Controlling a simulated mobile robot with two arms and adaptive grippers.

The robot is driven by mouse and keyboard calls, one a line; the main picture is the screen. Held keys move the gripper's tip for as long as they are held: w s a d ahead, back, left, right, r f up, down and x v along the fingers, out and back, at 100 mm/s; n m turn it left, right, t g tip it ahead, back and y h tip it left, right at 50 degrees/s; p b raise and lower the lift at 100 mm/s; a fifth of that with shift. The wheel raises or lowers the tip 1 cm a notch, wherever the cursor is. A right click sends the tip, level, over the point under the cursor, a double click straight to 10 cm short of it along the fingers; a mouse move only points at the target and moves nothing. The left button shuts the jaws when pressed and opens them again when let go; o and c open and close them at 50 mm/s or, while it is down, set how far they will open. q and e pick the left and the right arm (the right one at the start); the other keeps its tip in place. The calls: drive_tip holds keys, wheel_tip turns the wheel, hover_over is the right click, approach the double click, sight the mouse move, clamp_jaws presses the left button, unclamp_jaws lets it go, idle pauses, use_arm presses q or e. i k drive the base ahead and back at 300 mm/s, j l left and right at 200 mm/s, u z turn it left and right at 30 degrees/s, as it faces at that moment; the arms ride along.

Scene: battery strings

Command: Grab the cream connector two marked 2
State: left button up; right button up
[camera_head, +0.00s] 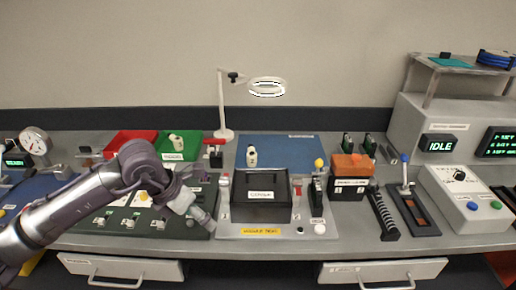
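A small cream connector (252,155) with a dark mark stands on the blue mat (300,147), behind the black box. A second cream piece (177,142) with a dark mark stands in or at the green tray (192,141). The marks are too small to read, so I cannot tell which is 2. My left gripper (206,222) points down and right over the dark board, left of the black box. It is apart from both cream pieces. Its fingers are too small and dark to tell open from shut. My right gripper is not in view.
An orange-topped block (350,168), a lever unit (409,196) and a control box (467,196) stand to the right. A ring-lamp stand (222,105) rises behind. The blue mat has clear room.

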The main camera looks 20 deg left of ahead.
sight(252, 154)
drive_tip(key=i, duration=1.15)
